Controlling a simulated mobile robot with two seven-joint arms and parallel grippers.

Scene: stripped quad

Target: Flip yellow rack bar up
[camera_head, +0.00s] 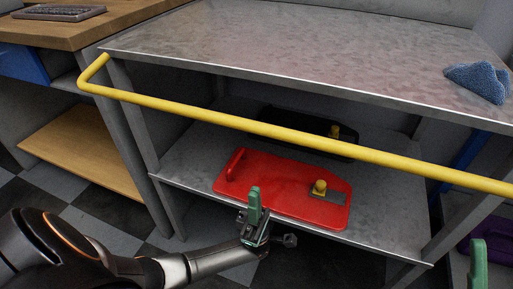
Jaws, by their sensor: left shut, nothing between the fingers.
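The yellow rack bar (250,125) runs across the front of the metal rack, a little below its top shelf. Its bent left end (94,70) meets the rack's left corner, and its right end is cut off by the picture edge. My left gripper (254,205) is below the bar, in front of the lower shelf, with green fingers pointing up. It is shut, empty and apart from the bar. Part of my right gripper (478,262) shows at the lower right edge as a green finger; the rest is out of view.
A red case (280,187) with a yellow knob lies on the lower shelf (190,165), a black case (300,122) behind it. A blue cloth (478,80) lies on the top shelf (290,45). A wooden workbench (90,28) with a keyboard stands at left.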

